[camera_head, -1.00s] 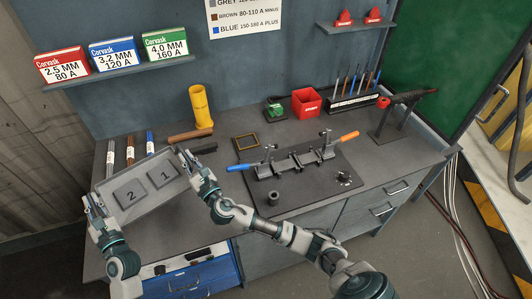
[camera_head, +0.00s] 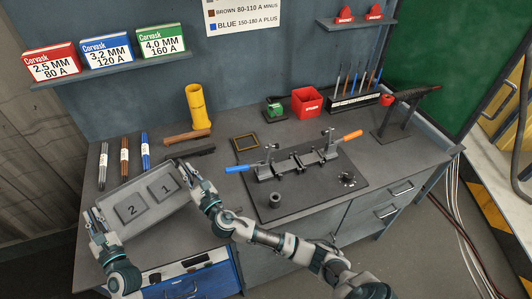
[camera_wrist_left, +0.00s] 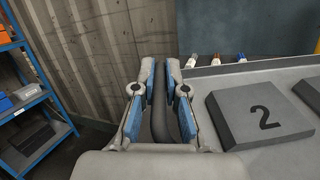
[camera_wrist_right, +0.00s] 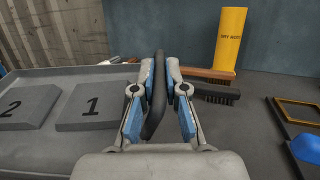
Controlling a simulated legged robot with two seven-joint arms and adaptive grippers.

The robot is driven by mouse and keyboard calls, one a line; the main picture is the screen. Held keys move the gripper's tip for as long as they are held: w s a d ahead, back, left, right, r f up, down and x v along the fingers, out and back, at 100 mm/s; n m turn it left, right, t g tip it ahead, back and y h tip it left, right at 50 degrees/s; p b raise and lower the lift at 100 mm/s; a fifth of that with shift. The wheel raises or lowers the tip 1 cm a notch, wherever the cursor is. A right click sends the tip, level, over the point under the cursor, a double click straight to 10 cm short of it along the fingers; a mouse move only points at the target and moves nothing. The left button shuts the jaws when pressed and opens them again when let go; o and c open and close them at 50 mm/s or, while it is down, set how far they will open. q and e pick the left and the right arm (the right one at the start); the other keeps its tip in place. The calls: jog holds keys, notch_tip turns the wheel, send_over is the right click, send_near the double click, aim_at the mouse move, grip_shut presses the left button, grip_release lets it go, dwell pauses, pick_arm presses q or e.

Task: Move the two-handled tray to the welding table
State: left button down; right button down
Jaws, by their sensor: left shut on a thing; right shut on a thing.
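The grey two-handled tray (camera_head: 158,219) carries two dark blocks, block 1 (camera_head: 163,187) and block 2 (camera_head: 131,210). In the head view it is tilted in the picture, its right end higher, over the front left of the welding table (camera_head: 225,165). My left gripper (camera_head: 93,219) is shut on the left handle, a dark bar that shows between its fingers in the left wrist view (camera_wrist_left: 160,112). My right gripper (camera_head: 186,172) is shut on the right handle, which shows in the right wrist view (camera_wrist_right: 157,95). I cannot tell whether the tray touches the tabletop.
Three rods (camera_head: 124,162) lie behind the tray. A brush (camera_head: 190,158), a wooden-handled tool (camera_head: 187,136) and a yellow cylinder (camera_head: 198,106) are near its right end. A clamp fixture (camera_head: 297,163) on a dark plate occupies the middle. A blue drawer unit (camera_head: 195,282) is below.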

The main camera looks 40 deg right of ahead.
pick_arm(q)
jog(key=shift+d+r, duration=0.2)
jog(key=shift+r, duration=0.1)
pick_arm(e)
jog(key=shift+s+a+r, duration=0.1)
jog(key=shift+a+r, duration=0.05)
jog(key=shift+r, duration=0.15)
pick_arm(q)
jog(key=c, duration=1.6)
grip_release()
jog(key=shift+f, duration=0.2)
pick_arm(e)
jog(key=c, duration=1.6)
grip_release()
jog(key=shift+f, duration=0.2)
pick_arm(q)
jog(key=o, duration=0.4)
jog(key=shift+s, duration=0.1)
pick_arm(e)
jog(key=o, duration=0.4)
pick_arm(q)
jog(key=shift+r, duration=0.1)
pick_arm(e)
jog(key=shift+s+r, duration=0.1)
pick_arm(q)
jog(key=shift+s+a, duration=0.1)
